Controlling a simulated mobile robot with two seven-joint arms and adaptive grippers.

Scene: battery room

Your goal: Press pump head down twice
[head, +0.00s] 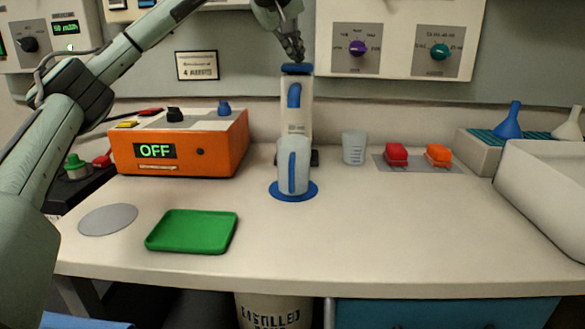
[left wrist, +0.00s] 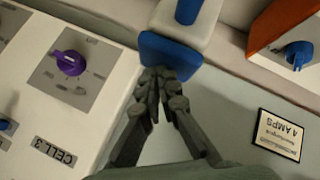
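A pump dispenser stands upright at the back middle of the bench, with a pale body (head: 303,118) and a blue pump head (head: 297,68) on top. My left gripper (head: 298,58) points down just above the pump head, with its fingers together and nothing between them. In the left wrist view, the closed fingertips (left wrist: 160,76) overlap the edge of the blue pump head (left wrist: 168,50); I cannot tell if they touch it. A pale bottle with a blue stripe (head: 293,168) stands in front of the dispenser on a blue disc (head: 312,191). My right gripper is not in view.
An orange box reading OFF (head: 185,145) stands left of the dispenser. A clear cup (head: 354,148) and red and orange clips (head: 397,154) are on the right. A green tray (head: 192,231) lies front left. The front right bench is clear. Wall panels (head: 395,40) hang behind.

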